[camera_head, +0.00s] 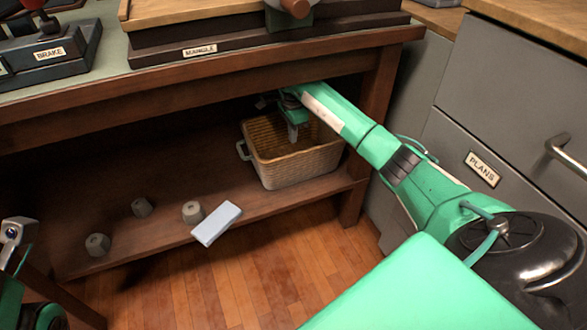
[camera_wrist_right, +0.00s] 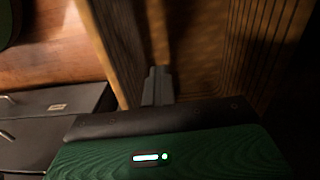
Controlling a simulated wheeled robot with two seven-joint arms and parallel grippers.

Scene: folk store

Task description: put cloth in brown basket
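The brown basket (camera_head: 300,169) is a woven, open-topped box on the low shelf under the workbench, near its right end. My right arm reaches in from the right, and the right gripper (camera_head: 293,132) points down over the basket's opening. In the right wrist view, its dark fingers (camera_wrist_right: 158,86) look close together, between the ribbed basket walls (camera_wrist_right: 262,45), with nothing clearly held. A flat pale blue rectangle (camera_head: 217,223), which may be the cloth, lies at the shelf's front edge, left of the basket and partly overhanging.
Several grey nut-like blocks (camera_head: 193,212) sit on the shelf (camera_head: 160,232) to the left. The bench top's wooden edge (camera_head: 200,70) lies above my right arm. Grey drawers (camera_head: 465,165) stand at the right. The wooden floor (camera_head: 270,270) in front is clear.

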